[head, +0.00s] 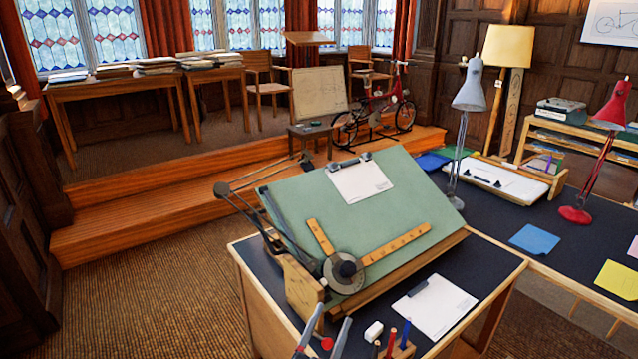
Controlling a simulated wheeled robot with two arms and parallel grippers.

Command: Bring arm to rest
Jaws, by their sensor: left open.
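My left gripper (336,313) reaches in at the bottom edge of the head view, with two grey fingers apart and nothing seen between the fingertips. It is over the front of the desk (262,291), below the round head (344,272) of the drafting machine. A small red round thing (327,343) shows between the lower parts of the fingers; I cannot tell what it is. The tilted green drafting board (310,212) stands behind the gripper, with a paper sheet clipped on it. My right gripper is not in view.
Right of the gripper are a white block (373,331), a wooden holder (403,350) with coloured pens and a clipboard (435,306). A dark side table (480,212) at right bears a grey lamp (470,92) and a red lamp (612,105). Carpet (150,300) at left is clear.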

